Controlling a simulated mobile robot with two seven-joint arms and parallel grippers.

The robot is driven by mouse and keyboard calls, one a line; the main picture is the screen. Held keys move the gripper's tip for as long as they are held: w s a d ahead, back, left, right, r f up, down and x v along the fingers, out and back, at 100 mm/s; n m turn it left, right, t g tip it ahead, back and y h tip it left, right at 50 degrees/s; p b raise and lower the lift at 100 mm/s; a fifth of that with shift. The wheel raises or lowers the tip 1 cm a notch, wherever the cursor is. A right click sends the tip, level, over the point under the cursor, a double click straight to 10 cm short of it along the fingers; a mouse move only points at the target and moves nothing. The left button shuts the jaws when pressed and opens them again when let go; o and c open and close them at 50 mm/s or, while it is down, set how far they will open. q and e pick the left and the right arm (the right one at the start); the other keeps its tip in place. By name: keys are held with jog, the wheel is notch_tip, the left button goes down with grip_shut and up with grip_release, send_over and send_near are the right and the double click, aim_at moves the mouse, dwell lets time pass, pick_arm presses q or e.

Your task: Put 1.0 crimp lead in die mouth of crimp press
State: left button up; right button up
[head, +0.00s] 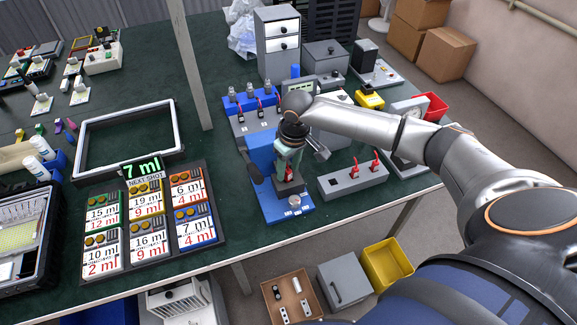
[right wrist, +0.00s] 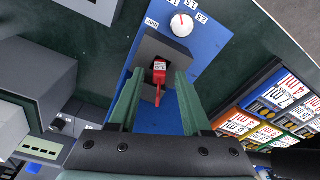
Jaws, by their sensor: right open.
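The crimp press (head: 262,160) is a blue stand with a dark block and a white dial at its front; its blue base also shows in the right wrist view (right wrist: 205,45). A red crimp lead (right wrist: 159,75) with a small white label sits in the recess of the dark block (right wrist: 180,60). It shows as a small red spot in the head view (head: 289,176). I cannot surely read its label. My right gripper (head: 289,162) points down over the press. Its green fingers (right wrist: 159,84) are open, one on each side of the lead, with gaps visible. My left gripper is out of view.
A grey holder (head: 340,184) with red-handled pieces stands right of the press. More fixtures stand behind it. A board of number cards (head: 155,223) and an empty frame (head: 80,141) lie to the left. Bare green table shows between the cards and the press.

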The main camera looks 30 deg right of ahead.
notch_tip(320, 180, up, 12)
jog(key=s, duration=0.1)
jog(key=shift+s+d+r+p, duration=0.15)
jog(key=shift+s+p, duration=0.05)
jog(key=shift+p, duration=0.15)
